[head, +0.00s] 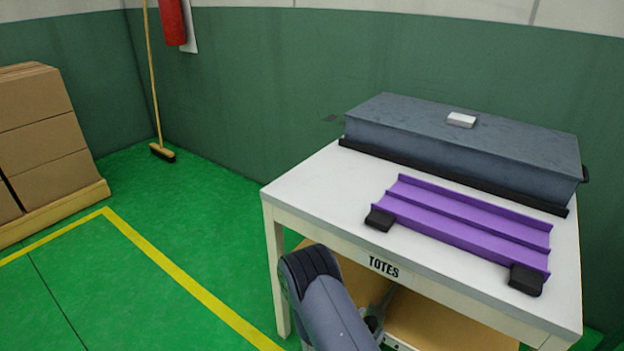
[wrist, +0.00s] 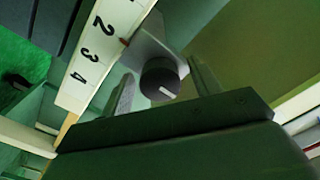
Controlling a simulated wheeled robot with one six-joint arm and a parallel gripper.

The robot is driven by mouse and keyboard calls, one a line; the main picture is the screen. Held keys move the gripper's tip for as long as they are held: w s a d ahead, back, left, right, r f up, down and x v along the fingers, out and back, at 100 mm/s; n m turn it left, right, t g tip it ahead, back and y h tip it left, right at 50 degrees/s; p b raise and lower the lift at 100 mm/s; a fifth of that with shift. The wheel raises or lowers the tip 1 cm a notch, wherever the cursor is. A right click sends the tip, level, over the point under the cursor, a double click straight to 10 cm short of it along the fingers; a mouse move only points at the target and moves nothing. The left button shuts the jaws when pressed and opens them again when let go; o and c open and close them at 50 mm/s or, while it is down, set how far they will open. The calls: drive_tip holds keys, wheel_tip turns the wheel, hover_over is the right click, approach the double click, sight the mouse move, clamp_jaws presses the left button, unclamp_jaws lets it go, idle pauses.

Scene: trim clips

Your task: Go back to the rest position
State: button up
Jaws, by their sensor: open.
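In the wrist view the two fingers of my gripper (wrist: 161,70) stand apart, with nothing held between them. A round dark knob (wrist: 158,84) with a pale mark shows between the fingers, beyond them; I cannot tell how far off it is. In the head view my grey arm reaches up from the bottom edge, in front of the white table (head: 310,197) marked TOTES. The gripper itself is not clearly seen there. A purple ridged strip (head: 465,222) lies on the table between two black blocks (head: 380,219) (head: 525,280).
A long blue-grey box (head: 440,140) with a small white block (head: 461,119) on top sits at the table's back. Brown cartons (head: 40,130) stand at left, a broom (head: 161,152) by the wall. The green floor between is clear. A numbered white strip (wrist: 98,55) is near my gripper.

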drive_tip(key=m+b, duration=0.1)
drive_tip(key=m, duration=0.6)
drive_tip(key=m+b, duration=0.1)
drive_tip(key=m, duration=0.2)
drive_tip(key=shift+m, duration=0.3)
drive_tip(key=shift+m+b, duration=0.55)
drive_tip(key=shift+m, duration=1.25)
